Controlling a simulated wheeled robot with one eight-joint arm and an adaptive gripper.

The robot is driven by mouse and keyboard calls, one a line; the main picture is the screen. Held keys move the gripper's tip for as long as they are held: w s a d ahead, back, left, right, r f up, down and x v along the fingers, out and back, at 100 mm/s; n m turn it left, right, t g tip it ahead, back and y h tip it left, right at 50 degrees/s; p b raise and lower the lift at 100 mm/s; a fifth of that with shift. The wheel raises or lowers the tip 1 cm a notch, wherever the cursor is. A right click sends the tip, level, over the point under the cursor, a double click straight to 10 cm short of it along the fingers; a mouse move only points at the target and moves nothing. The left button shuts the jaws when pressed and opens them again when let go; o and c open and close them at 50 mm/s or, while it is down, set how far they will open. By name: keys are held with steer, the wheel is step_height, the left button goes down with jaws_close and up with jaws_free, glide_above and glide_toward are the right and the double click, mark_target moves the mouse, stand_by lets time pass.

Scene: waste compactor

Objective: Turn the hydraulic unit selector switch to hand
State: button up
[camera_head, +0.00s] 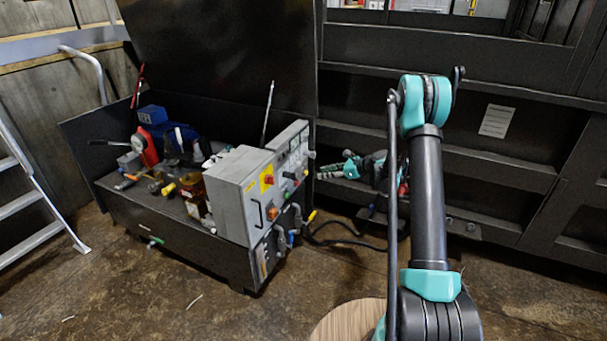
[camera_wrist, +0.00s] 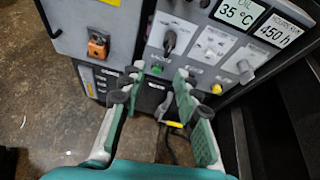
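The hydraulic unit is a grey control box (camera_head: 240,187) with its panel facing right in the head view. In the wrist view its panel (camera_wrist: 207,22) shows a black selector switch (camera_wrist: 169,42) at upper centre and a pale knob (camera_wrist: 243,69) at right. Which of them is the task's switch, and their position labels, are too small to read. My gripper (camera_wrist: 160,72) is open and empty, its fingers apart below the black switch, with no visible contact. In the head view my gripper (camera_head: 333,167) is right of the panel, partly hidden by my arm.
An orange switch (camera_wrist: 97,46) is on the box at left. Displays read 35 °C and 450 h. Hoses hang beneath; a dark compactor wall (camera_head: 480,160) stands behind my arm.

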steer(key=w+f+m, duration=0.1)
steer(key=w, duration=0.1)
glide_toward(294, 176)
steer(key=x, duration=1)
steer(key=shift+w+f, duration=0.35)
jaws_close()
